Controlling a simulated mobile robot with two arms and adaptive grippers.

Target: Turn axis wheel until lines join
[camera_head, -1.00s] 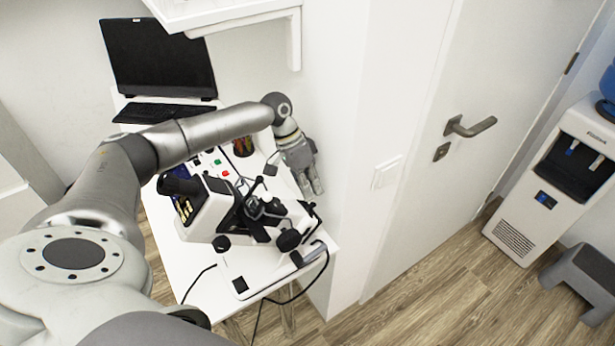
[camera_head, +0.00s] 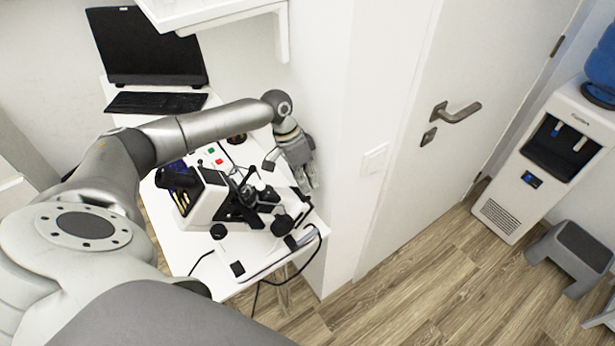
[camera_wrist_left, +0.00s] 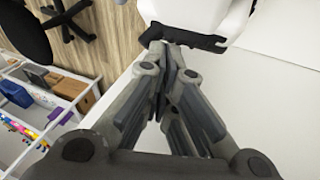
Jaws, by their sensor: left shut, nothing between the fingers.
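The eye-test instrument (camera_head: 208,203), white with a black eyepiece and several black knobs, stands on the white table (camera_head: 213,272). Dark round knobs show at its right (camera_head: 282,225) and front (camera_head: 218,231); I cannot tell which is the axis wheel. The lines are not visible. My left gripper (camera_head: 311,184) is shut and empty, fingers pointing down between the instrument's right side and the wall. In the left wrist view its closed fingertips (camera_wrist_left: 172,52) are near a black part (camera_wrist_left: 185,38) below a white body; contact is unclear. My right gripper is not in view.
A black cable (camera_head: 303,262) hangs off the front edge. A closed door (camera_head: 455,75), water dispenser (camera_head: 535,165) and grey step stool (camera_head: 570,255) are right. Floor before the door is clear.

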